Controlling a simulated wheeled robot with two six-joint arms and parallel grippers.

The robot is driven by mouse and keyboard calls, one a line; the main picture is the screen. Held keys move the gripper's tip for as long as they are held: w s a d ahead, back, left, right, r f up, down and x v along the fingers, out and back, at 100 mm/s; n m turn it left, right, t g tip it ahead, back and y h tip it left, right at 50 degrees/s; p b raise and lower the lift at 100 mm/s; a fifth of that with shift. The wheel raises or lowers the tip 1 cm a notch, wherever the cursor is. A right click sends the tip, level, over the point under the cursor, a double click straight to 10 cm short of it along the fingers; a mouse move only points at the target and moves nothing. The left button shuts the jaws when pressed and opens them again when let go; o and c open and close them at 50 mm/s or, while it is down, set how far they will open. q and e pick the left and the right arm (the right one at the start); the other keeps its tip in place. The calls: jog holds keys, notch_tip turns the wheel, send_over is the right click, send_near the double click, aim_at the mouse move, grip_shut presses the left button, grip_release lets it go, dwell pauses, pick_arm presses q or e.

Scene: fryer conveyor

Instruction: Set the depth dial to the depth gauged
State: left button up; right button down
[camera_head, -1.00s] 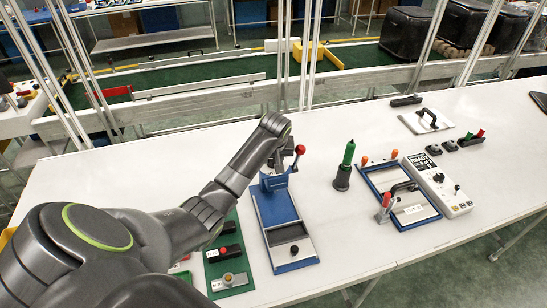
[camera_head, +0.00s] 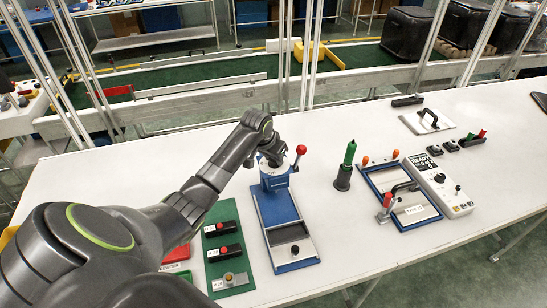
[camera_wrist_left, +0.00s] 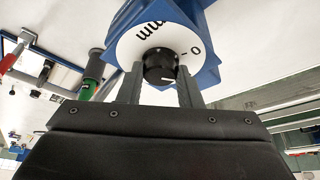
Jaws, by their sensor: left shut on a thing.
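The depth dial is a white disc (camera_wrist_left: 177,42) with black "mm" and "0" markings on a blue block. It has a black knob (camera_wrist_left: 160,68) with a white pointer line at its centre. My left gripper (camera_wrist_left: 158,92) has its fingers on either side of the knob, shut on it. In the head view my left gripper (camera_head: 272,157) is at the top of the blue fixture (camera_head: 278,204), which has a red-ball lever (camera_head: 300,149) and a black knob at its front. The full scale is hidden. My right gripper is not in view.
A green board (camera_head: 214,261) with black red-buttoned units lies left of the fixture. A green-topped tool (camera_head: 347,160) stands to the right, beside a blue frame (camera_head: 374,192) and a white control box (camera_head: 437,190). The table between fixture and green-topped tool is clear.

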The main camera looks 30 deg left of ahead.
pick_arm(q)
jog(key=shift+w+a+m+h, duration=0.1)
jog(key=shift+m+h, duration=0.35)
jog(key=shift+m, duration=0.65)
jog(key=shift+a+m+h, duration=0.1)
jog(key=shift+m+h, duration=0.35)
jog(key=shift+m, duration=0.65)
jog(key=o, duration=1)
jog(key=shift+w+d+g, duration=0.1)
jog(key=shift+g, duration=0.2)
